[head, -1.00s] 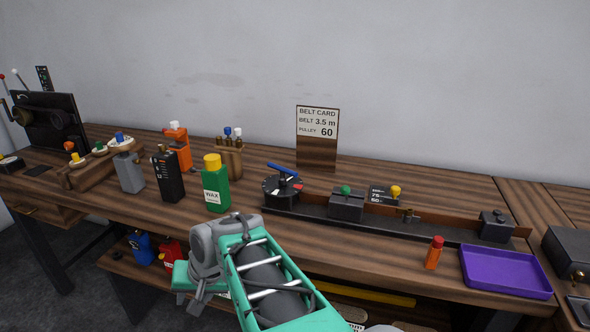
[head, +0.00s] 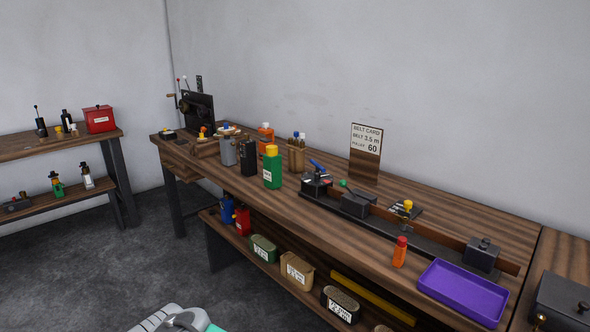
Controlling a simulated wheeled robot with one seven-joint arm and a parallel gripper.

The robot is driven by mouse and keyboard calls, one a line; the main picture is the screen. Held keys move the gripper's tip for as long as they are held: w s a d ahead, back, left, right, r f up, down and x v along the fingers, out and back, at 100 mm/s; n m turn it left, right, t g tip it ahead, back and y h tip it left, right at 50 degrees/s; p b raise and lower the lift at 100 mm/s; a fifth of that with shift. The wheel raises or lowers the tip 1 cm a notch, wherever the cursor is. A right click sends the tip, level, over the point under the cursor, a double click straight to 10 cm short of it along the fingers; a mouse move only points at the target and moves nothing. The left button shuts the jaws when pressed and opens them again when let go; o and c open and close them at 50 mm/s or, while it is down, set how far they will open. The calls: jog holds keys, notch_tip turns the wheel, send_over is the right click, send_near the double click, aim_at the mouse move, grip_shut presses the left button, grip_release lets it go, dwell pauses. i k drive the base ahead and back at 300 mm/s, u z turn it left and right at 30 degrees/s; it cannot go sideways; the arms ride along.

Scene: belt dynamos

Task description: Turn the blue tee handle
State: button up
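The blue tee handle (head: 317,166) sits on top of a dark round block (head: 316,184) at the left end of the long black rail fixture on the workbench (head: 420,212). It appears as a short blue bar, tilted in the picture. Nothing touches it. My gripper is out of view; only a grey and teal part of my arm shows at the bottom edge, well away from the handle.
A green wax bottle (head: 272,168) stands just left of the handle. A belt card sign (head: 365,152) stands behind. A dark block with a green knob (head: 358,203), an orange bottle (head: 400,251) and a purple tray (head: 463,292) lie to the right. Open floor (head: 90,270) is at left.

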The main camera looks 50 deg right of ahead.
aim_at(318, 167)
jog(key=z, duration=1.15)
jog(key=i, duration=2)
jog(key=u, duration=1.05)
